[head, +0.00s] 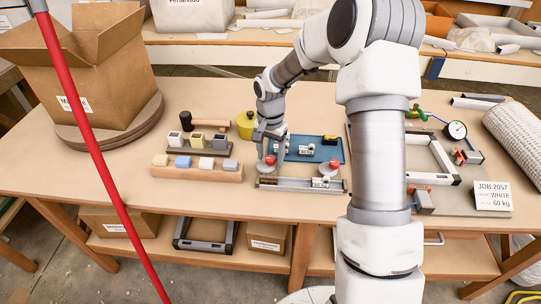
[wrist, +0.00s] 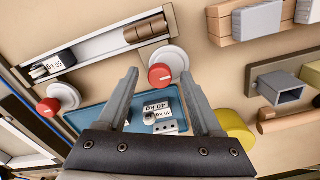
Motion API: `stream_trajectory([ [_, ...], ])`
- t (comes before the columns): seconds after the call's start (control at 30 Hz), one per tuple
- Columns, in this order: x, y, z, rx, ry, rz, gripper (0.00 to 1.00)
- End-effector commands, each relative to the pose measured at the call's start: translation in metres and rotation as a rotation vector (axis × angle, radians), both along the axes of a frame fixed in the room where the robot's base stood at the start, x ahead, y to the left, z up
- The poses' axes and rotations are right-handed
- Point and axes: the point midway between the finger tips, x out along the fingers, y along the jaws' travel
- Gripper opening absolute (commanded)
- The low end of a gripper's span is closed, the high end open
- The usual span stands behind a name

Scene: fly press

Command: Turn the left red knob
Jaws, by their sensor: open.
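The left red knob (head: 270,160) sits on a round white dial at the left end of a metal rail unit (head: 300,185). In the wrist view this knob (wrist: 160,76) shows a pale mark on its face and lies between the fingertip ends in the picture. My gripper (head: 275,150) is open and empty, pointing down over the left knob; its two fingers show in the wrist view (wrist: 160,92). I cannot tell whether either finger touches the knob. The right red knob (head: 333,165) sits on a similar white dial, clear of the gripper.
A blue tray (head: 335,142) with labelled weights lies behind the knobs. A wooden block rack (head: 195,174) and a yellow object (head: 247,124) stand left of the gripper. A metal frame with a gauge (head: 456,130) and a job card (head: 492,196) are at right. A red pole (head: 85,130) crosses the left foreground.

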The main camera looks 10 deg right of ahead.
Motion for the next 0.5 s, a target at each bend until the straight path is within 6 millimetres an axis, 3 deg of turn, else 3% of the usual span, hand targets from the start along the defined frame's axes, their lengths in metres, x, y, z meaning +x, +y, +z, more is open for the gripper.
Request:
stream_trajectory([
  [0.2,-0.0001,0.0001,-0.0001,0.0,0.0,0.0,0.65],
  [0.5,0.0,0.0001,0.0002,0.0,0.0,0.0,0.11],
])
